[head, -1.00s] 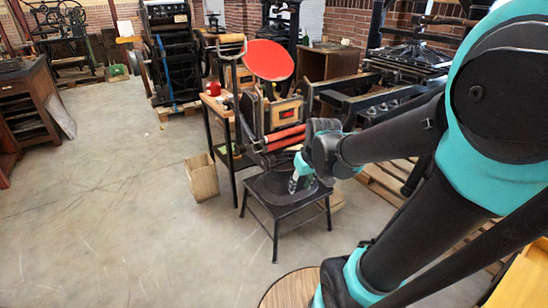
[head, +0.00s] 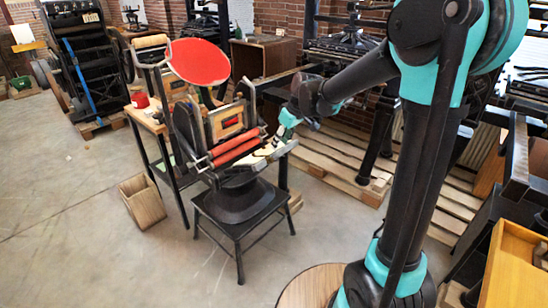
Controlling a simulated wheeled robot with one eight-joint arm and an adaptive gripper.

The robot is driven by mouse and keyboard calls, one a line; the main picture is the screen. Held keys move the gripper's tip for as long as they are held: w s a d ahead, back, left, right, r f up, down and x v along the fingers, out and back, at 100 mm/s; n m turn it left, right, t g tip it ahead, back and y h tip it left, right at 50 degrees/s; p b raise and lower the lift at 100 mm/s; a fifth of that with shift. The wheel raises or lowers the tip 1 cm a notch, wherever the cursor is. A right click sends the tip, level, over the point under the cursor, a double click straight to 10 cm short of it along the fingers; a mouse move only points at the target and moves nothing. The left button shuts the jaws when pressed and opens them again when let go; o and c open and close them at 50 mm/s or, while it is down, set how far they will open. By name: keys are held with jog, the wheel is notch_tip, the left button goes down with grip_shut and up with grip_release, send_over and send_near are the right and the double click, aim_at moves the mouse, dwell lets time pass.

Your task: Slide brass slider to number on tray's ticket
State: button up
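A small hand press stands on a black stool (head: 262,215), with a round red disc (head: 199,62) at its top and red rollers (head: 236,146) across its front. My gripper (head: 268,152) is at the right end of the rollers, close to or against the press. I cannot tell whether its fingers are open or shut, or whether they touch anything. I cannot make out a brass slider, a number or a ticket at this size; the arm and gripper cover part of the press's right side.
A side table with a red can (head: 140,100) stands left of the press, and a wooden bin (head: 143,202) is on the floor. Wooden pallets (head: 350,170) and larger presses are behind my arm. A round wooden top (head: 308,287) is at the front. The floor at left is clear.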

aim_at(272, 159)
jog(key=x, duration=0.9)
jog(key=shift+a+f, duration=0.1)
jog(key=shift+f, duration=0.05)
jog(key=shift+c, duration=0.4)
